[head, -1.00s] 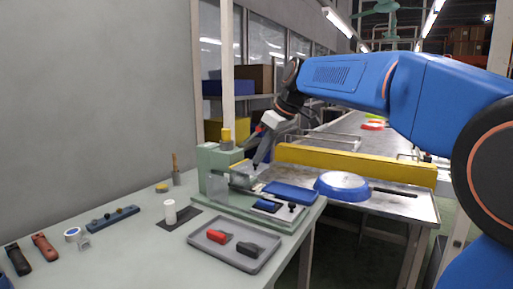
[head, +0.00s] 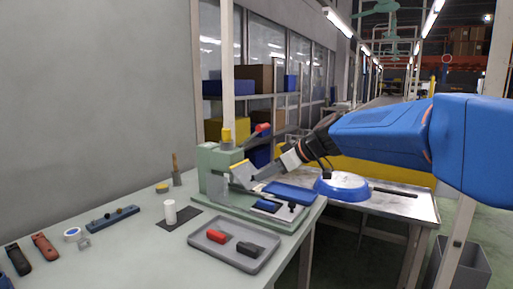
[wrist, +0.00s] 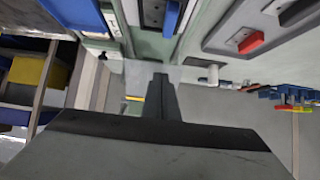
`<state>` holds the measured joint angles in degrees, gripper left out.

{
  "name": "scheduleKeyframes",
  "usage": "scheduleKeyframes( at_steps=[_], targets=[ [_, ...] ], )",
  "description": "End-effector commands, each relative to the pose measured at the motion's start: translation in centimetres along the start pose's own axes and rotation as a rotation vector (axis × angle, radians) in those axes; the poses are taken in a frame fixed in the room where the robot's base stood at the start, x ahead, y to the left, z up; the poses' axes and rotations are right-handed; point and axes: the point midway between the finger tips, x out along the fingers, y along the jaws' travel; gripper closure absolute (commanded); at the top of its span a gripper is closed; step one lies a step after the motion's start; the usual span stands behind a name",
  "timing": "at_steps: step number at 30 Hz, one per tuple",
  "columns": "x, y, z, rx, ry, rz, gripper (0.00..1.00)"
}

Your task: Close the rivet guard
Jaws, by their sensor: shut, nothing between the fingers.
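The green rivet press (head: 210,160) stands on the bench, with a yellow cap on top and a red-knobbed lever (head: 262,127). The rivet guard (head: 243,175) is a pale clear panel with a yellow edge, at the press front. It looks tilted; how far it stands open I cannot tell. My gripper (head: 259,180) is shut and empty, close to the guard's right side; whether it touches is unclear. In the wrist view the shut fingers (wrist: 160,82) show beside a small yellow strip (wrist: 135,98), probably the guard's edge.
A grey tray (head: 205,243) with a red and a black piece is in front. A blue pan (head: 341,188) rests on the metal table. A white cylinder (head: 169,211) stands left.

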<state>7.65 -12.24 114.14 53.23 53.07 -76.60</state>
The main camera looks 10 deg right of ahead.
Motion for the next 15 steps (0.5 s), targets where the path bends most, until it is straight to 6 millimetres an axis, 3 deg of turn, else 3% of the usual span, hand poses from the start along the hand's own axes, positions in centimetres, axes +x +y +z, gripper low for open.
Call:
scheduleKeyframes(
  at_steps=[15],
  targets=[
    [4.3,0.0,2.8,0.001,-0.002,-0.002,1.0]
  ],
)
